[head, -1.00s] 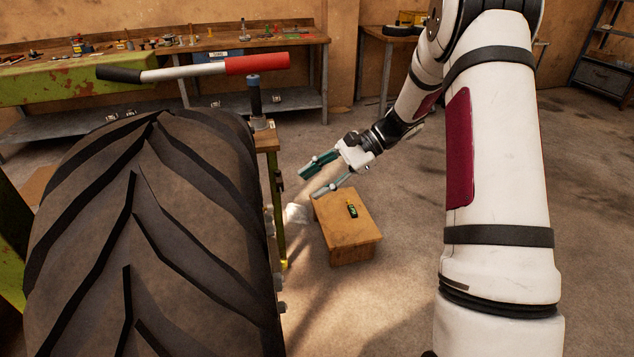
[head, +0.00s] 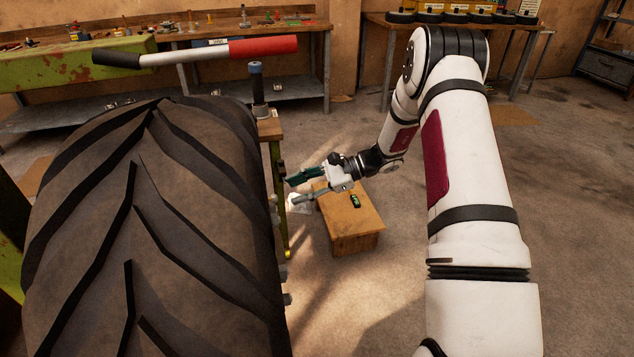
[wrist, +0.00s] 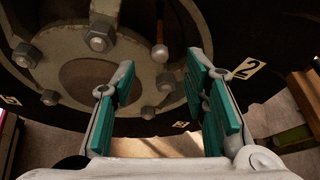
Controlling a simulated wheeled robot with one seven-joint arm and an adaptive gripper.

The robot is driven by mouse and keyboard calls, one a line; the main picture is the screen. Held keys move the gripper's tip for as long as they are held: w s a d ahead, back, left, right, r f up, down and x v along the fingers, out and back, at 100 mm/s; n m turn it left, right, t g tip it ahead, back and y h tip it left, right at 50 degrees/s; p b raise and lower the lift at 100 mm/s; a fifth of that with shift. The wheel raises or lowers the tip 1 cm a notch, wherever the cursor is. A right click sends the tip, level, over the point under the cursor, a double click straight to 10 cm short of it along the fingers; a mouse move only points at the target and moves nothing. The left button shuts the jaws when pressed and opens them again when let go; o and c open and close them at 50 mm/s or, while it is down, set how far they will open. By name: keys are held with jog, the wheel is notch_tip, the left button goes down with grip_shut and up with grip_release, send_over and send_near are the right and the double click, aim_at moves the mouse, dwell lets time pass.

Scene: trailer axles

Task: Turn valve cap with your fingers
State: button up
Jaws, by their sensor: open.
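My gripper (head: 296,188) is open, with its green finger pads pointing left toward the wheel side. In the wrist view my gripper (wrist: 168,112) shows both fingers apart with nothing between them. Beyond them is the wheel hub with several lug nuts. In the head view the big treaded tire (head: 150,230) hides the hub face and the valve.
A small wooden stool (head: 352,222) with a small dark and green item (head: 355,201) on it stands below my gripper. A red-and-black-ended bar (head: 195,52) lies above the tire. Workbenches line the back wall.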

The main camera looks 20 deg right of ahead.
aim_at(275, 198)
jog(key=shift+x, duration=2.6)
jog(key=shift+c, duration=0.2)
